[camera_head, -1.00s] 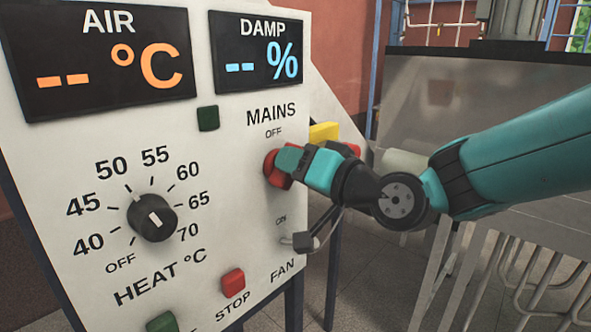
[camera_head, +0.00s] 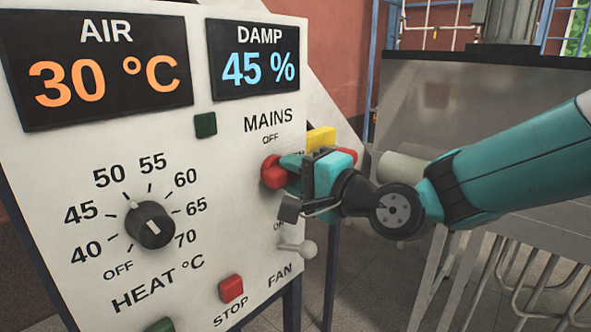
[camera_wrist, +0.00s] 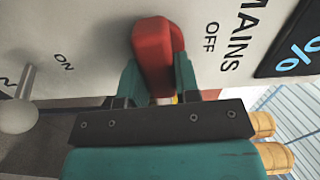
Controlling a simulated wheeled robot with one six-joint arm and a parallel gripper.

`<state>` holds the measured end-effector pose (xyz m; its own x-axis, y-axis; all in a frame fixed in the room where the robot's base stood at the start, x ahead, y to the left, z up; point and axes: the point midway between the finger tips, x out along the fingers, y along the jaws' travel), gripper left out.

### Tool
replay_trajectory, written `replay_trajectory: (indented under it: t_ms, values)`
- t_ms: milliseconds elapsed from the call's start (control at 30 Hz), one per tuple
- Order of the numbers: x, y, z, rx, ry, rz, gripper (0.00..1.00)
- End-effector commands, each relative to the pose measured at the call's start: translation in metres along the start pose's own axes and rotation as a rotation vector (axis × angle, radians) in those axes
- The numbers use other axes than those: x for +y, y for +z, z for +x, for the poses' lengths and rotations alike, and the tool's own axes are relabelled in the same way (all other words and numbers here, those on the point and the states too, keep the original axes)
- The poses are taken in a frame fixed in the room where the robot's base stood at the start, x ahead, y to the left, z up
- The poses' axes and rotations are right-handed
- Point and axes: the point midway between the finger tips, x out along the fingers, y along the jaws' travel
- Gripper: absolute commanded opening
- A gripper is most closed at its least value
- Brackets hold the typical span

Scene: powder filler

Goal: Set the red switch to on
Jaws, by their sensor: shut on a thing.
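The red switch (camera_head: 273,173) sits on the white control panel below the words MAINS and OFF. My gripper (camera_head: 285,172) is at the switch, reaching in from the right. In the wrist view the red switch (camera_wrist: 154,58) is a rounded red handle, and my gripper's fingers (camera_wrist: 157,80) stand on both sides of it, shut on it. An ON label (camera_wrist: 64,62) and an OFF label (camera_wrist: 211,38) show on the panel. The AIR display (camera_head: 95,70) reads 30 °C and the DAMP display (camera_head: 254,58) reads 45 %. My gripper hides part of the switch in the head view.
Below the switch is a grey lever with a round knob (camera_head: 307,249) by FAN. The panel also has a black heat dial (camera_head: 150,226), a red stop button (camera_head: 230,289) and a dark green square (camera_head: 205,125). A grey metal machine (camera_head: 470,100) stands behind my arm.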

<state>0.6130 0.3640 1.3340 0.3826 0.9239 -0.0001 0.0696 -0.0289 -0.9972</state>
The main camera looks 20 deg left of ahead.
Motion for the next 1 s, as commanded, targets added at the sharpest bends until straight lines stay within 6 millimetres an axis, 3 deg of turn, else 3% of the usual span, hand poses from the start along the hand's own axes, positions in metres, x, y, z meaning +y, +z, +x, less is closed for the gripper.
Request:
replay_trajectory:
  t_ms: [733, 767, 867, 1000]
  values:
    - [0.0026, 0.001, -0.0003, -0.002, 0.003, 0.096, 0.06]
    - [0.0026, 0.001, -0.0003, -0.002, 0.003, 0.096, 0.32]
    - [0.0023, 0.0008, -0.0002, -0.002, 0.002, 0.095, 0.55]
    - [0.0019, 0.0005, -0.0002, -0.001, 0.001, 0.093, 0.55]
